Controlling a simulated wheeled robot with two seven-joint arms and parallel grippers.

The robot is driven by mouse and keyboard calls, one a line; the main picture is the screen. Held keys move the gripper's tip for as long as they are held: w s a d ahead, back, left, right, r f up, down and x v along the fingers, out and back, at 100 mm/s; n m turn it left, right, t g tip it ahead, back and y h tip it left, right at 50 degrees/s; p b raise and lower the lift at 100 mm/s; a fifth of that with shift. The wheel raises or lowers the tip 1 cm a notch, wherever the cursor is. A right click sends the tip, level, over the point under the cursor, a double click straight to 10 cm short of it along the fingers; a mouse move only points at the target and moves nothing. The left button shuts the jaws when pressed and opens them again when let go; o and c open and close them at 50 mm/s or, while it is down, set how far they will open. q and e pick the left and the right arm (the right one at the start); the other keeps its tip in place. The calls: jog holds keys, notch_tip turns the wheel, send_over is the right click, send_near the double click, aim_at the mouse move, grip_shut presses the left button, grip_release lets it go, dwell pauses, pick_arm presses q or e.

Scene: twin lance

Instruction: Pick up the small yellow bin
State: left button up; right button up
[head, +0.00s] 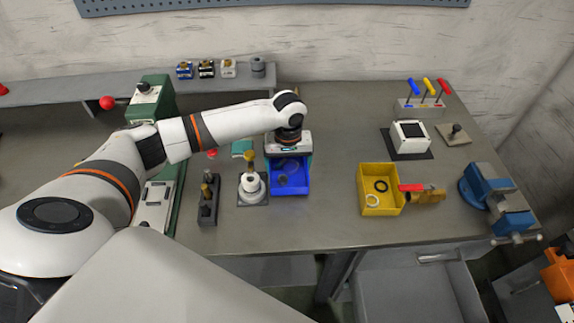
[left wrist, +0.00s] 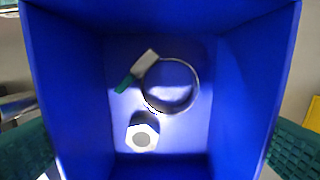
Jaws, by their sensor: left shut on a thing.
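The small yellow bin (head: 392,202) stands on the right half of the bench, with a dark ring (head: 381,186) and a pale ring (head: 372,201) inside. My left gripper (head: 288,158) is well to its left, over a blue bin (head: 289,191). The gripper is shut on the blue bin; its green fingers press against opposite outer walls in the left wrist view. In that view the blue bin (left wrist: 115,55) holds a metal hose clamp (left wrist: 170,86) with a green tab and a pale hex nut (left wrist: 142,138). My right gripper is not in view.
A red-handled tool (head: 415,188) lies against the yellow bin's right side, near a blue vise (head: 496,200). A white box (head: 409,136) stands behind. Bench between the bins is clear.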

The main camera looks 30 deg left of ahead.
pick_arm(q)
jog(key=shift+f, duration=1.05)
jog(key=o, duration=0.7)
jog(key=shift+f, duration=0.1)
jog(key=shift+o, duration=0.2)
